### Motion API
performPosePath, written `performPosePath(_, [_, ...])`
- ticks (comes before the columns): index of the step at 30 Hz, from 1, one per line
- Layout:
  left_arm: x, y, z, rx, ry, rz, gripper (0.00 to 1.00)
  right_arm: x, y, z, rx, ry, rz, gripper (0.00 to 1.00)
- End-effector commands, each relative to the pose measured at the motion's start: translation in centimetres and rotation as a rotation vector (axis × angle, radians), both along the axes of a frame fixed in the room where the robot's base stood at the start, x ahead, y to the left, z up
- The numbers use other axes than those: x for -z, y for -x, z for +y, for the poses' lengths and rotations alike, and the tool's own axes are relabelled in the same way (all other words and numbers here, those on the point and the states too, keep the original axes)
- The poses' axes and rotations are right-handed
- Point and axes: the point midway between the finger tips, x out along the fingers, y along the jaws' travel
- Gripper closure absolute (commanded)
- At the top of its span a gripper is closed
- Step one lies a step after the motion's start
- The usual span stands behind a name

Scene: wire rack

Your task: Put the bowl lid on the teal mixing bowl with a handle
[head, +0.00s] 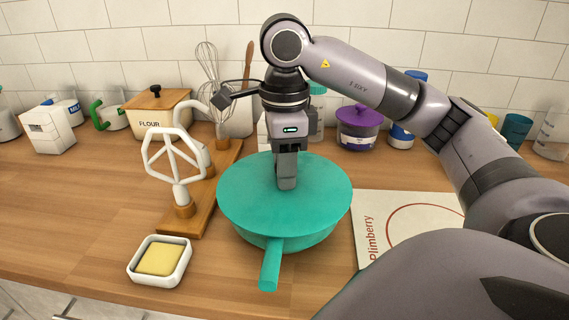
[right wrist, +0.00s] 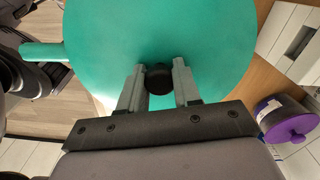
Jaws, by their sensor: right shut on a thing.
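The teal bowl lid (head: 318,190) is a flat round disc covering the top of the teal mixing bowl (head: 290,242). The bowl's handle (head: 269,268) points toward me. The lid looks roughly level and over the bowl; whether it touches the rim all round I cannot tell. My right gripper (head: 287,183) points straight down at the lid's middle. In the right wrist view, its fingers stand on either side of the lid's black knob (right wrist: 158,79), shut on it. The bowl's inside is hidden. My left gripper is not in view.
A wooden board with white whisk attachments (head: 172,160) stands just left of the bowl. A white dish with a yellow sponge (head: 160,260) is at front left. A book (head: 400,220) lies right of the bowl. A purple-lidded jar (head: 357,128) and canisters stand behind.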

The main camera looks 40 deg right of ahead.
Motion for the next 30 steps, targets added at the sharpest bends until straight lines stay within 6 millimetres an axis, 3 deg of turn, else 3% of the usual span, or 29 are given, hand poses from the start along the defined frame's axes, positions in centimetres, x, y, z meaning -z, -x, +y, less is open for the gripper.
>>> performPosePath(10, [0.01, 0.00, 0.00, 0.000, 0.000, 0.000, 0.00, 0.02, 0.00, 0.01, -0.001, 0.000, 0.000, 1.00])
performPosePath(11, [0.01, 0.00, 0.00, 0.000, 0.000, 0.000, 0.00, 0.02, 0.00, 0.01, -0.001, 0.000, 0.000, 0.61])
performPosePath(13, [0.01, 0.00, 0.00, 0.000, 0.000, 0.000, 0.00, 0.02, 0.00, 0.01, -0.001, 0.000, 0.000, 0.38])
performPosePath(19, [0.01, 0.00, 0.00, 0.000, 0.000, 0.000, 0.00, 0.02, 0.00, 0.01, -0.001, 0.000, 0.000, 0.38])
performPosePath(20, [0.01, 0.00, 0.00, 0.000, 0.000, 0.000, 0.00, 0.04, 0.00, 0.01, -0.001, 0.000, 0.000, 0.35])
performPosePath(21, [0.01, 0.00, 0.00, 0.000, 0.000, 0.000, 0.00, 0.04, 0.00, 0.01, -0.001, 0.000, 0.000, 0.22])
performPosePath(30, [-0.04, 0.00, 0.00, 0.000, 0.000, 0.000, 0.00, -0.02, 0.01, 0.01, 0.000, 0.000, 0.000, 0.21])
